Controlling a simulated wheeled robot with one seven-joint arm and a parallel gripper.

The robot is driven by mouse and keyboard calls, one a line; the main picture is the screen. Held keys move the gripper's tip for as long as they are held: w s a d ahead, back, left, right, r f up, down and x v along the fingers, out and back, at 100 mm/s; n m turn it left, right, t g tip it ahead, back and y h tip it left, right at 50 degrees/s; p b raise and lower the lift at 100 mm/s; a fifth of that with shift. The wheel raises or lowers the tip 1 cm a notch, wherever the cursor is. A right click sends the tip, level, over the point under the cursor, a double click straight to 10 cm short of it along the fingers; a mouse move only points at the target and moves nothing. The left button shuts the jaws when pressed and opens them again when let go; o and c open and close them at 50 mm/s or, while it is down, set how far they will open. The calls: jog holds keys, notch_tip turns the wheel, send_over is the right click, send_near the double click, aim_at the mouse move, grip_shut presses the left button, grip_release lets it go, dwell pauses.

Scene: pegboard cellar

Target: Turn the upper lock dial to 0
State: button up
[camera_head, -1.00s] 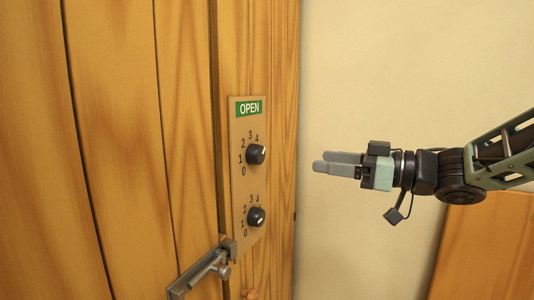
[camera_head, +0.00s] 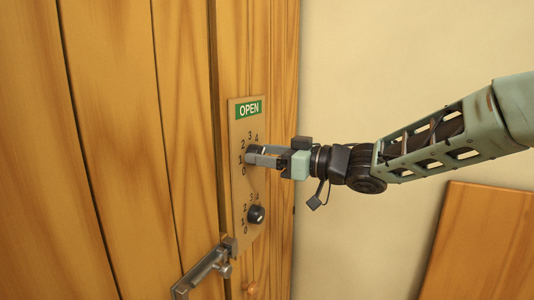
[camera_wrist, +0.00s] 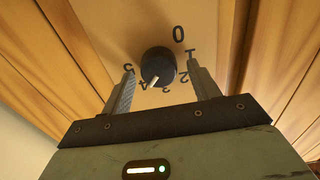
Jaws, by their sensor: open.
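The upper lock dial (camera_wrist: 158,64) is a round black knob on the lock plate (camera_head: 238,190). In the wrist view its white mark points between 3 and 4, and numbers 0 to 5 ring it. My gripper (camera_head: 251,155) is open, with one finger on each side of the upper dial. I cannot tell whether the fingers touch it. In the head view the fingers hide most of this dial. The lower dial (camera_head: 256,214) is a similar black knob below, clear of my gripper.
A green OPEN sign (camera_head: 249,109) sits at the top of the plate. A metal latch (camera_head: 205,270) is on the wooden door (camera_head: 110,150) at lower left. A wooden panel (camera_head: 485,250) leans at lower right. The pale wall right of the door is bare.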

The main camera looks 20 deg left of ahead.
jog(key=c, duration=1)
jog(key=shift+o, duration=0.2)
